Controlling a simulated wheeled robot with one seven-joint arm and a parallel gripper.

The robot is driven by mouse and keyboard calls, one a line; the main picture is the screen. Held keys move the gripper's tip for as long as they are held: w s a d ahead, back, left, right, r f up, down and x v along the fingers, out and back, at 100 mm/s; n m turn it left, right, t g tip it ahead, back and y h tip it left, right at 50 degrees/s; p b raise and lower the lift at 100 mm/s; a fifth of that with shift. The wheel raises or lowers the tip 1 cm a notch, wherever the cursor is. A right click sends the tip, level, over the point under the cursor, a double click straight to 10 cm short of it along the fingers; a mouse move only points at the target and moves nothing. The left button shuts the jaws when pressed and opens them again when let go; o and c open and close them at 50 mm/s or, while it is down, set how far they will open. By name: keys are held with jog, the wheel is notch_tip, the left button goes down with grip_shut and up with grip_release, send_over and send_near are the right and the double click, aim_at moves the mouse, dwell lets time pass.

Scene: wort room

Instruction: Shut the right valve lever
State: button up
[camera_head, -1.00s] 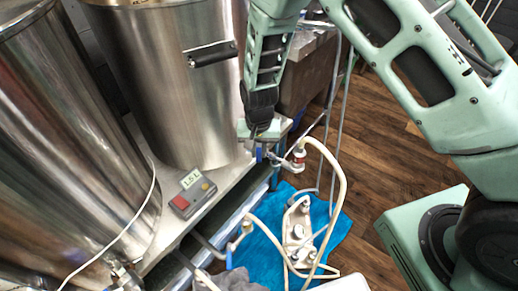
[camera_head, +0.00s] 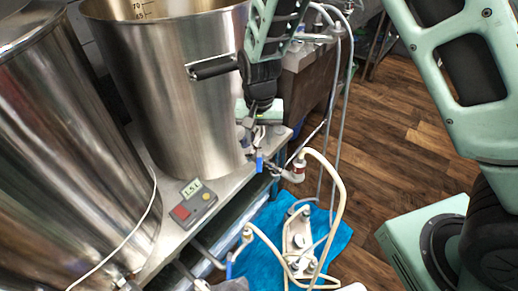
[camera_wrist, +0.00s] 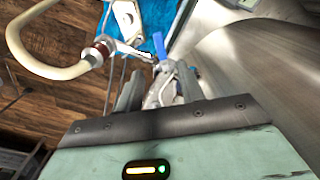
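The right valve is on the lower right side of the right steel kettle (camera_head: 185,110). Its blue lever (camera_head: 259,160) points down in the head view, just below my gripper (camera_head: 254,120). In the wrist view, the blue lever (camera_wrist: 160,45) stands beyond the fingertips of my gripper (camera_wrist: 160,88). The metal valve body (camera_wrist: 168,85) shows between the two fingers, which are spread apart. I cannot tell whether either finger touches it. My wrist hides part of the valve in the head view.
A cream hose (camera_head: 340,190) joins the red-banded fitting (camera_head: 299,168) beside the valve. A grey controller (camera_head: 194,204) sits on the bench. A pump (camera_head: 298,238) lies on a blue cloth (camera_head: 340,236) on the floor. The left kettle (camera_head: 60,150) is close by. Wooden floor at right is open.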

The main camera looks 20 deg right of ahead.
notch_tip(320, 180, up, 7)
send_over(259, 160)
jog(key=s, duration=0.2)
jog(key=shift+w+a+r, duration=0.1)
jog(key=shift+a, duration=0.15)
jog(key=c, duration=0.4)
jog(key=shift+d+f+m, duration=0.15)
jog(key=shift+f+m, duration=0.15)
grip_shut()
jog(key=s+d+f+m+t+y+b, duration=0.15)
jog(key=d+f+m+y+b, duration=0.5)
jog(key=m, duration=1.05)
jog(key=a+f, duration=0.1)
jog(key=f, duration=0.2)
jog(key=a+f+h+b, duration=0.1)
jog(key=f, duration=0.3)
jog(key=a+f+h+b, duration=0.1)
jog(key=f, duration=0.2)
jog(key=shift+w+a+f, duration=0.2)
jog(key=shift+a+f, duration=0.15)
